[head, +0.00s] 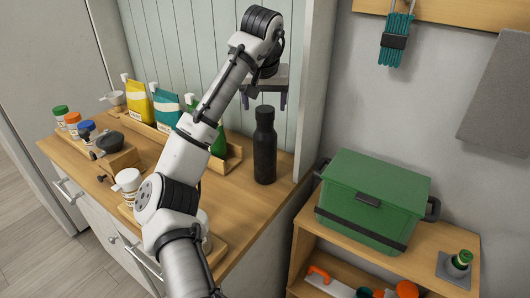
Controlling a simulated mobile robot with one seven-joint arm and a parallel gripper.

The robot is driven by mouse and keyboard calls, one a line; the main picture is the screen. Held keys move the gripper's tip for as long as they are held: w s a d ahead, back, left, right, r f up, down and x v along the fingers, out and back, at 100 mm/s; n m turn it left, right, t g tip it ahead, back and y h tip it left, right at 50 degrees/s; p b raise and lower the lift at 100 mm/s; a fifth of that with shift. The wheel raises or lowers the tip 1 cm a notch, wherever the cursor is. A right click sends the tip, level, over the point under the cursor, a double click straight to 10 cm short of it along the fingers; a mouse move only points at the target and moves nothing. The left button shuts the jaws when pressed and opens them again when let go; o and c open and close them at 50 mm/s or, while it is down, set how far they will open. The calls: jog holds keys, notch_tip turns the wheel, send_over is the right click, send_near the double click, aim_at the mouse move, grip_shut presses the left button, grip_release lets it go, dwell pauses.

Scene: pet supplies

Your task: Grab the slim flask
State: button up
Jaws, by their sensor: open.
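The slim flask (265,150) is a tall black bottle with a narrower cap. It stands upright on the wooden counter (240,186) near its right end, close to the wall panel. My gripper (263,100) is above the flask, with its fingers pointing down on either side of the flask's top in this view. The jaws are open. I cannot tell from this one view whether the fingers are level with the cap or at a different depth. My arm hides part of the counter to the left.
Yellow, teal and green pouches (139,105) stand in a wooden tray behind my arm. Small jars (62,117) and a dark bowl (109,141) are at the counter's left. A white pot (127,182) is near the front. A green box (374,197) sits on a lower shelf to the right.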

aim_at(265, 110)
jog(key=x, duration=0.2)
jog(key=shift+w+f, duration=0.2)
jog(key=shift+f, duration=0.1)
jog(key=p+x, duration=0.3)
jog(key=x, duration=0.1)
jog(key=shift+w+r, duration=0.1)
jog(key=shift+w, duration=0.1)
jog(key=shift+w+f, duration=0.2)
jog(key=shift+f, duration=0.45)
grip_shut()
